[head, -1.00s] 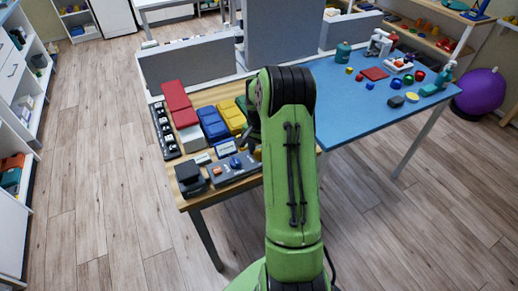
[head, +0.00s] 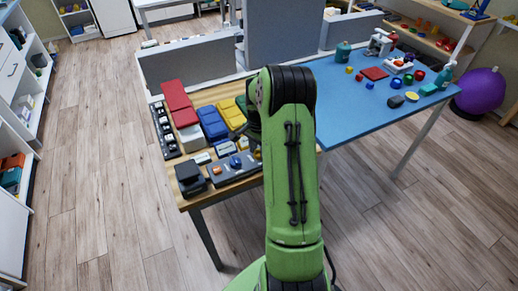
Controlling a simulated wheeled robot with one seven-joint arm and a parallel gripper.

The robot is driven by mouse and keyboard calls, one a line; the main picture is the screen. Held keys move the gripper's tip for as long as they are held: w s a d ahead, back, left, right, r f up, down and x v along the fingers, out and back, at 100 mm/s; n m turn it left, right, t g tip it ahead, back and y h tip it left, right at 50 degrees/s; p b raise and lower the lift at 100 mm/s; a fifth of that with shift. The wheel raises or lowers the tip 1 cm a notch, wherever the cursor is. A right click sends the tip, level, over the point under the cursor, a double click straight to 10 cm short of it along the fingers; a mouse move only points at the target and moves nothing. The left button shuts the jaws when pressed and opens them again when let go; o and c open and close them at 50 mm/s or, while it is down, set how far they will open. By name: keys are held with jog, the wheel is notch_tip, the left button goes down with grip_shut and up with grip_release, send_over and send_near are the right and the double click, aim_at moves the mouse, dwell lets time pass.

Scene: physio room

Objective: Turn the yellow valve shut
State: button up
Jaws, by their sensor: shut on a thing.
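My gripper (head: 255,143) is low over the right front part of the wooden table, mostly hidden behind my green arm. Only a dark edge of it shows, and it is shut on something. A small yellowish bit, probably the yellow valve (head: 258,154), shows beside it at the right end of the grey panel (head: 228,174). The valve's shape and how far it is turned cannot be seen. The panel also carries a blue knob (head: 235,162) and an orange part (head: 217,170).
Red (head: 177,97), blue (head: 212,123) and yellow (head: 232,115) blocks stand behind the panel. A black box (head: 190,177) is to its left. A blue table (head: 365,120) with small objects adjoins on the right. The floor in front is clear.

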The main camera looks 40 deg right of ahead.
aim_at(259, 150)
jog(key=o, duration=1.1)
jog(key=shift+c, duration=0.2)
notch_tip(259, 150, up, 16)
jog(key=p, duration=0.3)
jog(key=shift+f, duration=0.15)
